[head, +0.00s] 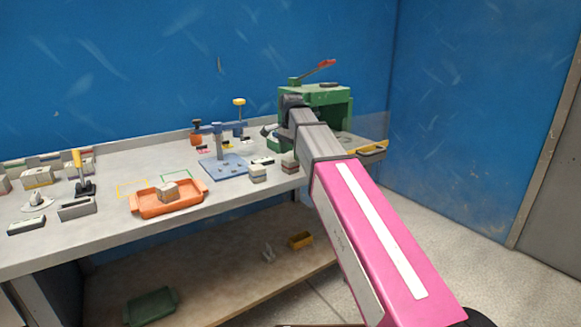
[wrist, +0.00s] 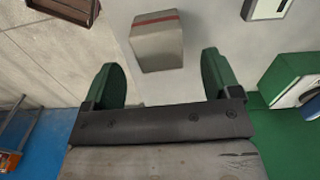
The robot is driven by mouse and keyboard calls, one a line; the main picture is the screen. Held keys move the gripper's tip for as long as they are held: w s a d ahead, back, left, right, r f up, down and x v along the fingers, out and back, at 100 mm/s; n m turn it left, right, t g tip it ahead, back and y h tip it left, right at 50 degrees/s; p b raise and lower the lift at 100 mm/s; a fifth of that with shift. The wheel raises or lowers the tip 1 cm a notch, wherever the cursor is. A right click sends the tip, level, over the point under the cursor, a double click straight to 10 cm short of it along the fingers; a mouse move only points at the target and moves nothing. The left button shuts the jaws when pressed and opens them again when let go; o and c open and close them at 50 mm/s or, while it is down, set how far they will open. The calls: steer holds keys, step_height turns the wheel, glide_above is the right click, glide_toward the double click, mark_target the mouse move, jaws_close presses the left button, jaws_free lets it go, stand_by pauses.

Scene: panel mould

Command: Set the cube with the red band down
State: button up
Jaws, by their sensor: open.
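The cube with the red band (wrist: 157,42) is pale grey, with the band along its upper edge in the wrist view. It lies ahead of my gripper (wrist: 163,72), between the lines of the two green fingers. The fingers are open, with visible gaps on both sides of the cube. It appears to rest on a grey surface, apart from the fingers. In the head view my gripper (head: 270,131) is by the green press, partly hidden by my arm.
The green press (head: 317,97) stands at the bench's right end. A blue fixture (head: 222,166), small blocks (head: 258,173) and an orange tray (head: 137,206) holding a block share the bench (head: 105,238).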

mark_target(291, 159)
step_height(291, 159, down, 5)
steer(key=shift+s, duration=0.1)
stand_by(0.3)
steer(key=c, duration=1.1)
steer(key=shift+c, duration=0.2)
